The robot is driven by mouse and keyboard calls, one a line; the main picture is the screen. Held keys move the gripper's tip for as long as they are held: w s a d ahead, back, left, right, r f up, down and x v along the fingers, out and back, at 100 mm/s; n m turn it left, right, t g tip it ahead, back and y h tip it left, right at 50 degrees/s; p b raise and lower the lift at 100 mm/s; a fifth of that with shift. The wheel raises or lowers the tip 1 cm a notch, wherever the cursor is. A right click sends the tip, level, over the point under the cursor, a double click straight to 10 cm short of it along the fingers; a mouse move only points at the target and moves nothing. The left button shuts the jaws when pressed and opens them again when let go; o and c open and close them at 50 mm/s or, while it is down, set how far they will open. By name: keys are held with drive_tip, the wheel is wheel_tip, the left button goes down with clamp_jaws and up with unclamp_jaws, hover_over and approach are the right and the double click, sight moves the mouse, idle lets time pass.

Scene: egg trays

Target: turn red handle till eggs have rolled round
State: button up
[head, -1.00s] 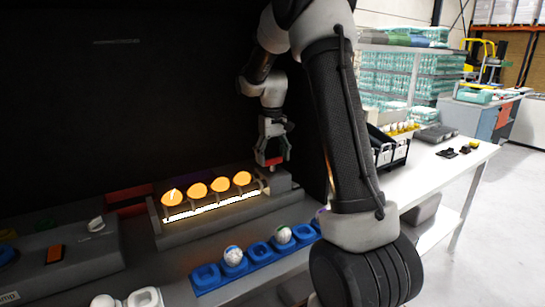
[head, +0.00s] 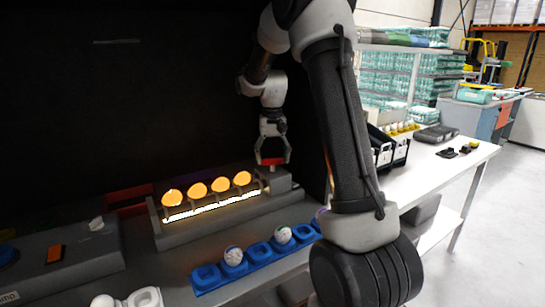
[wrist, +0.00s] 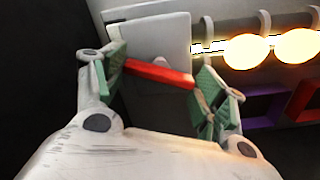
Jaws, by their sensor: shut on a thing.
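The red handle (head: 270,162) is at the right end of the candling unit (head: 212,228). My gripper (head: 272,154) reaches down over it. In the wrist view the red handle (wrist: 160,73) spans between the green pads of my gripper (wrist: 160,84), which is shut on it, a pad at each end. Several eggs (head: 197,190) glow orange in a row above the bright strip of the unit. Two glowing eggs (wrist: 247,51) show at the upper right of the wrist view.
A grey control box (head: 75,265) stands at the left. A black rack (head: 385,150) stands on the white table at the right. A dark panel (head: 130,100) backs the unit.

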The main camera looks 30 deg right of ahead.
drive_tip(key=o, duration=1)
wheel_tip(320, 180, up, 12)
drive_tip(key=shift+s, duration=0.1)
idle(0.5)
